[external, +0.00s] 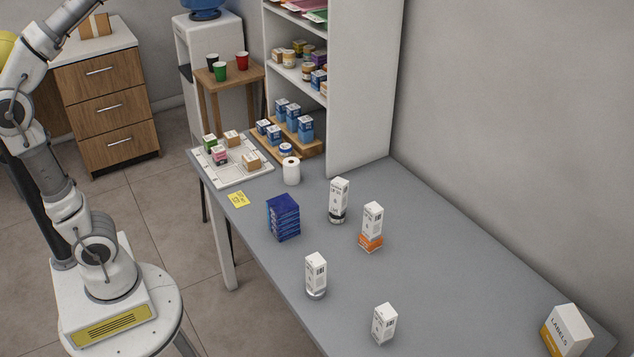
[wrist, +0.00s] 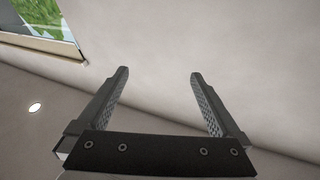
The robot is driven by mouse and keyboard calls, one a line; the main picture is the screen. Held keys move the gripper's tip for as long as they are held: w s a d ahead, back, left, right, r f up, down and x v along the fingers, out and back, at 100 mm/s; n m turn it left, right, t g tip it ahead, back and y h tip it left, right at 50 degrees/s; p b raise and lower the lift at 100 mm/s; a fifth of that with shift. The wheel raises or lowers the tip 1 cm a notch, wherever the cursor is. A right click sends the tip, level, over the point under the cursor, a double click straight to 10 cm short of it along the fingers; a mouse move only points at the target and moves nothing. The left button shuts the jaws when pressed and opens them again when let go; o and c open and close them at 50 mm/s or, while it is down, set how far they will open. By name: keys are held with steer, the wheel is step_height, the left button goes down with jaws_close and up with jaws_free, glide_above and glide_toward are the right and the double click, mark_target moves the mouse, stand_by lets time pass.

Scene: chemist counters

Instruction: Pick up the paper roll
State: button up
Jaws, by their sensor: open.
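The paper roll (external: 291,171) is a small white cylinder standing upright on the grey counter (external: 440,270) in the external view, beside the white tray and in front of the wooden stepped rack. My gripper (wrist: 160,85) shows in the wrist view with its two dark fingers wide apart and nothing between them. It faces a pale wall and part of a picture or window, and the paper roll is not in that view. In the external view my arm rises at the left, off the counter, and its gripper end is out of frame.
A white tray (external: 207,174) with small boxes lies left of the roll. The wooden rack (external: 262,139) with blue boxes stands behind it. A yellow note (external: 238,199), a blue box stack (external: 284,217) and several white cartons stand nearer. A labels box (external: 566,332) is far right.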

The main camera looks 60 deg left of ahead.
mark_target(295, 163)
steer(key=w+a+n+t+y+b, duration=0.1)
steer(key=w+a+n+y+b, duration=0.15)
steer(key=a+n+y, duration=0.45)
steer(key=w+a+n+t+y+b, duration=0.1)
steer(key=w+a+n+y+b, duration=0.15)
steer(key=a+n+y, duration=0.55)
steer(key=w+a+f+g+y, duration=0.3)
steer(key=a+f+g+y, duration=0.15)
steer(key=f, duration=0.35)
step_height(295, 163, down, 66)
steer(key=w+m+g+h+b, duration=0.2)
steer(key=w+g+h+b, duration=0.15)
steer(key=g, duration=0.25)
steer(key=b+x, duration=0.1)
steer(key=x, duration=0.4)
steer(key=b+x, duration=0.2)
steer(key=x, duration=0.3)
steer(key=b+x, duration=0.1)
steer(key=x, duration=0.5)
steer(key=shift+f+b, duration=0.35)
steer(key=shift+b, duration=0.05)
steer(key=shift+d, duration=0.1)
